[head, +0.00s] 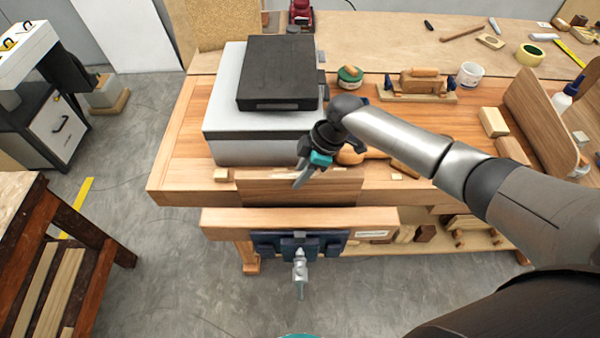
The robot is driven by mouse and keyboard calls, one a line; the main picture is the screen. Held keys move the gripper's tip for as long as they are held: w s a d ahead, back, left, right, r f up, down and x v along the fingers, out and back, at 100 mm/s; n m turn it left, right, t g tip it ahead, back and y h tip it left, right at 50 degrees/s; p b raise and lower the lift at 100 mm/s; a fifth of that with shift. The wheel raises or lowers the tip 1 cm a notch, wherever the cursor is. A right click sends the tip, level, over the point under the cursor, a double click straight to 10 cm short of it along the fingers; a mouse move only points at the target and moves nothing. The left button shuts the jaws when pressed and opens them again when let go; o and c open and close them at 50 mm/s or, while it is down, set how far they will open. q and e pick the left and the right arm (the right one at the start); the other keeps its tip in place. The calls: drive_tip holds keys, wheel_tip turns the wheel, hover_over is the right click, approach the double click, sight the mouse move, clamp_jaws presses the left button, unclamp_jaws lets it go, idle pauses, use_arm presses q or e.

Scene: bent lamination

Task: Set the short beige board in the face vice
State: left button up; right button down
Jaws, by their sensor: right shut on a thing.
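The short beige board (265,188), tan-brown in this light, stands on edge along the bench's front edge, its long side running left to right. The face vice (225,220) is at the bench front, with a long wooden jaw, dark metal fittings and a screw handle pointing toward me. The board's lower edge is just behind the top of the jaw; I cannot tell how deep it sits between jaw and bench. My right gripper (303,174) is shut on the board's top edge near its middle, one finger showing on the near face. My left gripper is not in view.
A black case (278,72) on a grey box (240,143) stands right behind the board. A hand plane (420,83), a tin (350,76) and wooden blocks (493,122) lie on the bench to the right.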

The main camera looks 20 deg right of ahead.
sight(300, 190)
drive_tip(key=shift+f+b, duration=2.2)
drive_tip(key=shift+f, duration=1.05)
idle(2.5)
drive_tip(key=c, duration=0.6)
unclamp_jaws()
drive_tip(key=shift+c, duration=0.2)
drive_tip(key=shift+o, duration=0.6)
drive_tip(key=shift+s+f, duration=0.1)
drive_tip(key=shift+f, duration=0.05)
drive_tip(key=o, duration=0.3)
drive_tip(key=shift+o, duration=0.3)
drive_tip(key=shift+r, duration=0.2)
